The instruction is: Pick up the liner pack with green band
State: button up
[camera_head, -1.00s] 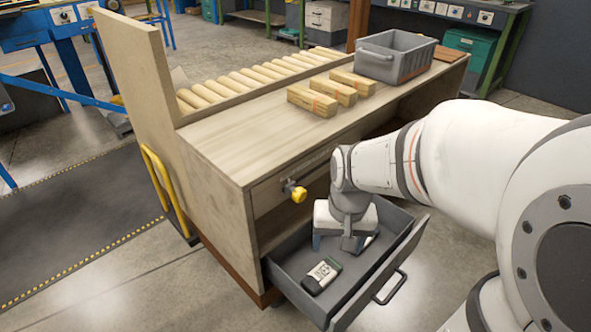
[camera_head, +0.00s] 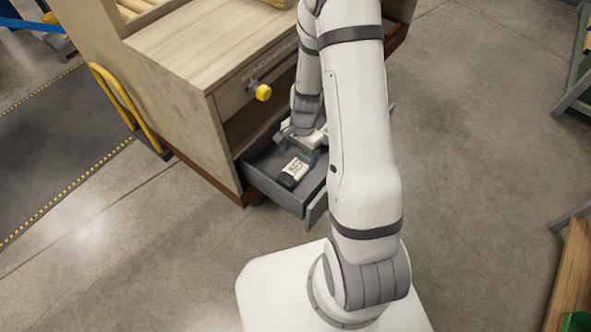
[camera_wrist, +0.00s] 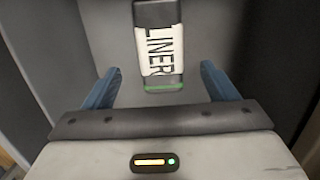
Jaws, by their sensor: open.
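The liner pack (camera_wrist: 160,52) lies flat in the open drawer, dark with a white label reading LINER and a green band at its end nearest my gripper in the wrist view. It also shows in the head view (camera_head: 293,172) on the drawer floor. My gripper (camera_wrist: 160,90) is open, its two blue fingers apart, with the pack's green end showing between and beyond them. In the head view my gripper (camera_head: 302,150) is over the drawer, partly hidden by my arm, just beyond the pack. Nothing is held.
The grey drawer (camera_head: 264,181) stands pulled out of the wooden bench (camera_head: 170,110), and its walls surround the pack. A yellow rail (camera_head: 118,95) stands at the bench's left side. Open floor lies right of my arm.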

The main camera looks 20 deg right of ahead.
aim_at(296, 168)
jog(key=f+b, duration=0.1)
jog(key=f, duration=0.3)
jog(key=a+f+b, duration=0.1)
jog(key=f, duration=0.1)
jog(key=shift+s+b, duration=0.3)
jog(key=shift+r, duration=0.15)
jog(key=shift+c, duration=0.4)
jog(key=c, duration=1)
